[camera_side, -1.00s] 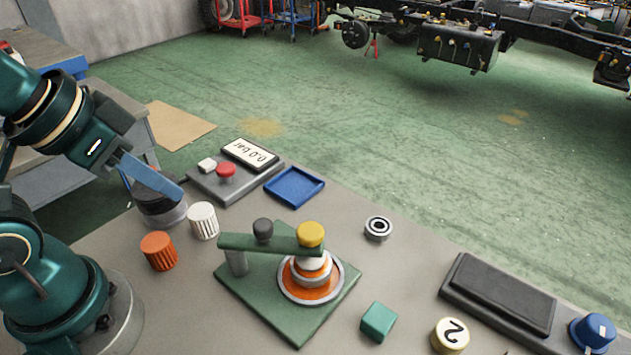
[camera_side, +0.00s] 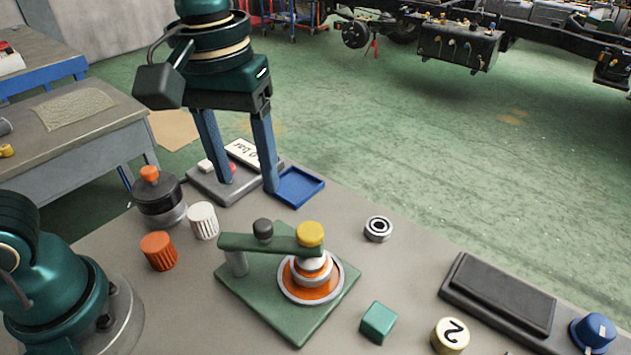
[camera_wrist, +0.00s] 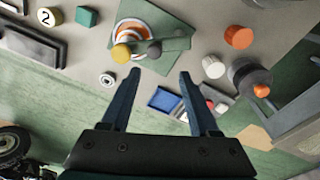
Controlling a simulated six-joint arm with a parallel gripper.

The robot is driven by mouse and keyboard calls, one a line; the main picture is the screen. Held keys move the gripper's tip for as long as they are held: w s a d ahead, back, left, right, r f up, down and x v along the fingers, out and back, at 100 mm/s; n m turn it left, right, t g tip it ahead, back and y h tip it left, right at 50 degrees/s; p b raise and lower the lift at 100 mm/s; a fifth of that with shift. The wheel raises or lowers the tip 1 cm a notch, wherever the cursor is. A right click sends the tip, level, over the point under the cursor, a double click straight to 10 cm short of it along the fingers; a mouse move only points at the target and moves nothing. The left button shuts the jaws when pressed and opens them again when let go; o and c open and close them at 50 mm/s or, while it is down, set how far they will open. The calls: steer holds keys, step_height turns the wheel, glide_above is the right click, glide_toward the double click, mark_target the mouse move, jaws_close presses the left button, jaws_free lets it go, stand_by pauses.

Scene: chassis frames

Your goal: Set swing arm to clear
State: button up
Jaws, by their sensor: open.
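The green swing arm (camera_side: 274,242) pivots on a post at the left of a green base plate (camera_side: 292,327). It has a dark grey ball knob (camera_side: 263,229) midway and a yellow knob (camera_side: 310,233) at its free end. That end lies over a white and grey stack on an orange disc (camera_side: 329,287) with a pale ring. The yellow knob (camera_wrist: 121,53) and dark knob (camera_wrist: 154,49) also show in the wrist view. My gripper (camera_side: 249,186) is open and empty, fingers pointing down, in the air behind the swing arm, in line with the gauge box and blue tray.
A blue tray (camera_side: 316,185) and a gauge box (camera_side: 198,186) with a red button stand behind. A black pot with orange knob (camera_side: 150,175), white cap (camera_side: 203,221) and orange cap (camera_side: 158,251) stand left. A bearing (camera_side: 378,229) and green cube (camera_side: 378,321) are to the right.

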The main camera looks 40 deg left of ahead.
mark_target(262, 223)
steer(key=shift+w+d+f, duration=0.15)
steer(key=shift+d+f, duration=0.35)
steer(key=shift+f, duration=0.05)
steer(key=shift+d+f+m+g, duration=0.3)
steer(key=shift+f+g, duration=0.1)
steer(key=shift+f, duration=2.65)
jaws_close()
steer(key=shift+r, duration=0.1)
